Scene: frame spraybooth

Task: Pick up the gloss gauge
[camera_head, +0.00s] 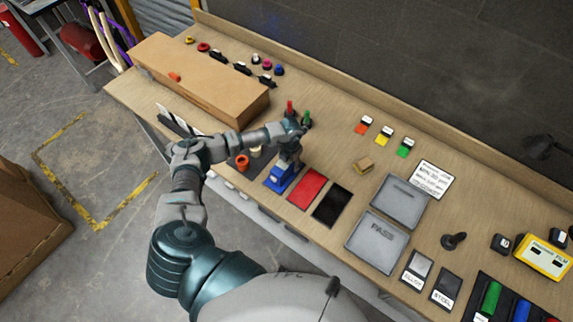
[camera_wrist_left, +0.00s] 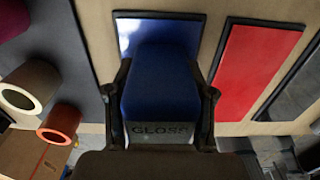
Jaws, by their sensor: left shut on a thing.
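The gloss gauge (camera_wrist_left: 160,85) is a blue block with the word GLOSS on its dark near face. In the wrist view it sits between the two fingers of my left gripper (camera_wrist_left: 164,88), which is shut on it. My right gripper is not in view.
A red panel (camera_head: 307,188) and a black panel (camera_head: 332,203) lie to the right of the gauge. Two grey trays (camera_head: 377,242) lie farther right, one marked PASS. A long cardboard box (camera_head: 200,75) stands at the left. An orange ring (camera_head: 242,162) is close to my gripper.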

